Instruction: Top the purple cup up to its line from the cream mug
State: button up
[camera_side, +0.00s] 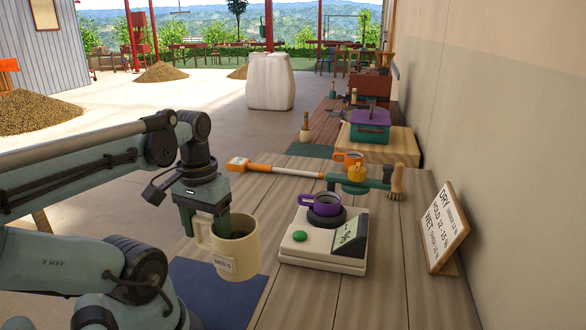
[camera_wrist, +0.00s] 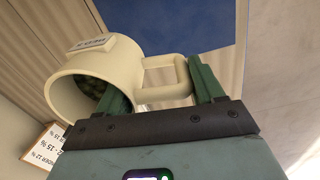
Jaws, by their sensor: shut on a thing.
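The cream mug (camera_side: 240,257) hangs in my gripper (camera_side: 212,222) over the near left of the table, roughly upright, with a label on its side and dark contents inside. In the wrist view the mug (camera_wrist: 126,50) shows its mouth and handle. The gripper (camera_wrist: 162,88) is shut at its handle side, with one green finger by the rim and the other beyond the handle; the exact contact is unclear. The purple cup (camera_side: 327,208) stands upright on a dark round pad on the white scale (camera_side: 300,252), right of the mug and apart from it. Its fill line cannot be made out.
An orange-ended rod (camera_side: 285,171) lies behind the scale. A sign (camera_side: 446,232) stands at right near the wall. A blue mat (camera_side: 215,285) lies below the mug.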

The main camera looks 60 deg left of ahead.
jog(key=shift+s+a+f, duration=0.75)
jog(key=shift+a+f, duration=0.45)
jog(key=shift+f, duration=0.25)
jog(key=shift+s+a+f, duration=0.8)
jog(key=shift+a+f, duration=0.45)
jog(key=shift+f, duration=0.25)
jog(key=shift+s+a+f, duration=0.75)
jog(key=shift+a+f, duration=0.45)
jog(key=shift+f, duration=0.25)
jog(key=shift+f, duration=0.2)
jog(key=o, duration=1.4)
jog(key=shift+r, duration=0.1)
